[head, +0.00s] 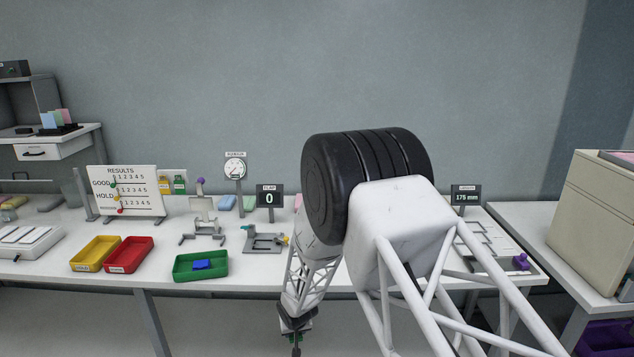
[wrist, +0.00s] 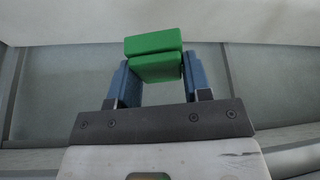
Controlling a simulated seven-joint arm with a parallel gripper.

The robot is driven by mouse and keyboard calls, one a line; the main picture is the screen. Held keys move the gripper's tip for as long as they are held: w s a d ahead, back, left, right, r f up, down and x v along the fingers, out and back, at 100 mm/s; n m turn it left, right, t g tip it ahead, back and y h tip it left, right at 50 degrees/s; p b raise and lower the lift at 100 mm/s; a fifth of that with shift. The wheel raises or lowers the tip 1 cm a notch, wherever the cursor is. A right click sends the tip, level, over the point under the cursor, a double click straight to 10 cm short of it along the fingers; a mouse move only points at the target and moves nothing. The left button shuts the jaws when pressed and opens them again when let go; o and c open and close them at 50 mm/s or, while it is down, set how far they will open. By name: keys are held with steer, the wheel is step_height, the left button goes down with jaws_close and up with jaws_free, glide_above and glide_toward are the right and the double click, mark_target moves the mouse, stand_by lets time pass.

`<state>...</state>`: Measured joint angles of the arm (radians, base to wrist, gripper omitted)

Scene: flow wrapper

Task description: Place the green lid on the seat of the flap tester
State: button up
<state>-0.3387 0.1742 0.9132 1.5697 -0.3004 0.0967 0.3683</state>
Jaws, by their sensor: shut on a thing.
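My gripper (head: 296,329) hangs low in front of the bench's front edge in the head view. In the wrist view its two blue fingers (wrist: 155,82) are closed on the green lid (wrist: 153,42), which shows as two green faces with a dark line between them. In the head view the lid is a small green patch at the gripper's tip, mostly hidden.
A green tray (head: 186,277) holding a blue piece, a red tray (head: 128,268) and a yellow tray (head: 82,263) line the bench front. A grey stand (head: 203,222) is behind them. My arm hides the bench's middle right. A purple-knobbed device (head: 521,262) is at right.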

steer(key=w+d+f+m, duration=0.1)
steer(key=d+f, duration=0.2)
steer(key=d, duration=0.5)
steer(key=w+d+f+m, duration=0.1)
steer(key=d+f, duration=0.2)
steer(key=d, duration=0.6)
steer(key=w+d+f+m+h, duration=0.1)
steer(key=d+f, duration=0.3)
steer(key=d, duration=0.4)
steer(key=shift+w+d, duration=0.15)
steer(key=shift+d, duration=0.15)
steer(key=shift+a+r, duration=0.1)
steer(key=shift+a, duration=0.05)
